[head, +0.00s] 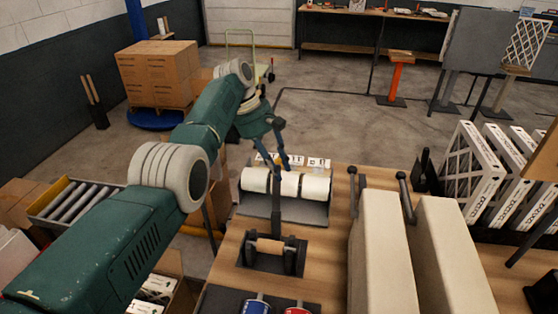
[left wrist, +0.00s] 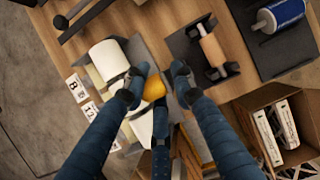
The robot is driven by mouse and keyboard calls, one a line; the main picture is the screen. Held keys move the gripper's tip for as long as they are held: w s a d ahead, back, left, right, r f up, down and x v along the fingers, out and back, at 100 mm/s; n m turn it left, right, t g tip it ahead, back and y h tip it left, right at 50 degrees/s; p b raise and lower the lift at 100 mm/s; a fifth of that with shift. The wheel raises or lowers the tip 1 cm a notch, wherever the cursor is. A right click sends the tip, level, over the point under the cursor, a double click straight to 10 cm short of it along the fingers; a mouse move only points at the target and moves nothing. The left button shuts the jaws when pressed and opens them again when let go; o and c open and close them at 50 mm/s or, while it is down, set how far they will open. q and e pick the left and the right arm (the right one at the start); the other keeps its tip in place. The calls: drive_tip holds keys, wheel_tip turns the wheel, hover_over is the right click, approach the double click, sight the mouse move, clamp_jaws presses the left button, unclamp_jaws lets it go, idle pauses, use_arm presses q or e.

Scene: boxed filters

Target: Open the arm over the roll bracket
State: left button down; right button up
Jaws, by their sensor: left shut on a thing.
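The roll bracket (head: 312,212) is a grey tray on the wooden bench, with white rolls (head: 257,180) lying in it. A dark bar (head: 277,205), which looks like the arm, crosses in front of the rolls. My left gripper (head: 284,163) is over the rolls, pointing down. In the left wrist view, the fingers of my left gripper (left wrist: 155,82) are around an orange knob (left wrist: 154,90) and shut on it. How the knob joins the bar is hidden by the fingers. My right gripper is in neither view.
A holder with a wooden roller (head: 268,246) stands nearer on the bench, with blue and red cans (head: 256,306) in front. Long beige blocks (head: 380,250) and black handles (head: 405,190) are to the right. White filters (head: 470,165) stand in a rack at the far right.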

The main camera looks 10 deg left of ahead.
use_arm(q)
drive_tip(key=shift+w+r, duration=0.1)
drive_tip(key=shift+w, duration=0.05)
drive_tip(key=c, duration=1.6)
unclamp_jaws()
drive_tip(key=shift+o, duration=1)
